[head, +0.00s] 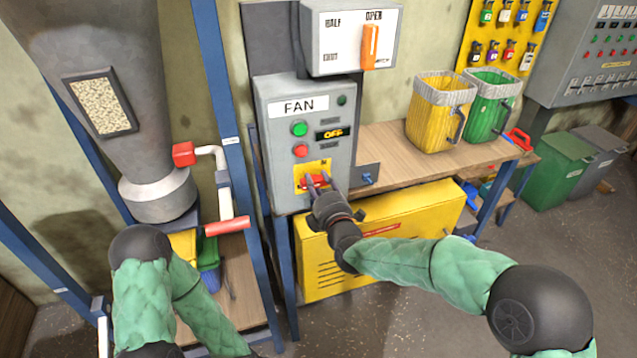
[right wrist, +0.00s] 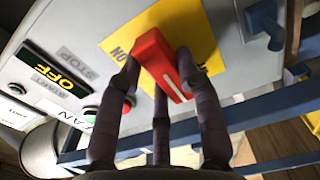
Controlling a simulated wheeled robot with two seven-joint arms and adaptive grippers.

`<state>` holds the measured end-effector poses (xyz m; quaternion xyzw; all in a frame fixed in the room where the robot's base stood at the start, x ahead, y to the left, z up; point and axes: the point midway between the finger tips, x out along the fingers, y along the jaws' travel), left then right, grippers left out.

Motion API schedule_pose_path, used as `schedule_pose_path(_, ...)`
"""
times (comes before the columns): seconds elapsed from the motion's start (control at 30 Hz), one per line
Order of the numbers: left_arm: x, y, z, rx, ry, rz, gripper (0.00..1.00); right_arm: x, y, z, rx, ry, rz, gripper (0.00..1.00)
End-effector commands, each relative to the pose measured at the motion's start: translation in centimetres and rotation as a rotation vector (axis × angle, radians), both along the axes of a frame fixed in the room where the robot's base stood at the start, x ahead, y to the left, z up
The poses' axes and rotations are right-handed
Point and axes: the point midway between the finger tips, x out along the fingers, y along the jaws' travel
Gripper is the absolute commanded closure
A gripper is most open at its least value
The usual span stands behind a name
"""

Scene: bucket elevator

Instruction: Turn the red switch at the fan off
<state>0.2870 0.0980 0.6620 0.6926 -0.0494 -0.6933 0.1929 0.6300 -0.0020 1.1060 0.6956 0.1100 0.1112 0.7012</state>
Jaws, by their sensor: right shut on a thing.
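The grey FAN control box (head: 267,130) stands at the centre of the head view. Its display (head: 333,134) reads OFF, also in the right wrist view (right wrist: 52,72). The red switch (head: 312,182) sits on a yellow plate low on the box; in the right wrist view the red switch (right wrist: 158,62) shows a white line. My right gripper (head: 318,188) is at the switch, with its fingers (right wrist: 160,82) shut around the red handle. My left arm shows at the lower left of the head view, but its gripper cannot be made out.
A green button (head: 299,129) and a red button (head: 301,151) sit above the switch. A box with an orange lever (head: 370,46) hangs above. A yellow bin (head: 437,112) and a green bin (head: 490,105) stand on the wooden bench at right. A hopper (head: 100,95) stands at left.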

Motion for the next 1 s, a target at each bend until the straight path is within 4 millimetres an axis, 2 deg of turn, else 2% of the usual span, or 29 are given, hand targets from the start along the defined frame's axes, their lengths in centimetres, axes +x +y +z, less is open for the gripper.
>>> schedule_pose_path(0.4,0.00,0.00,0.00,0.000,0.000,0.000,1.00,-0.04,0.03,-0.20,-0.010,0.001,0.001,0.97)
schedule_pose_path(0.43,0.00,0.00,0.00,0.000,0.000,0.000,1.00,-0.04,0.03,-0.20,-0.010,0.001,0.001,0.62)
schedule_pose_path(0.5,0.00,0.00,0.00,0.000,0.000,0.000,1.00,-0.04,0.04,-0.20,-0.010,0.001,0.001,0.42)
schedule_pose_path(0.87,0.01,0.00,0.00,0.000,0.000,0.000,1.00,-0.09,-0.02,-0.04,-0.007,-0.001,0.000,0.41)
schedule_pose_path(1.0,0.01,0.01,0.01,0.000,0.000,0.000,1.00,-0.87,-0.28,0.00,-0.007,-0.001,0.000,0.41)
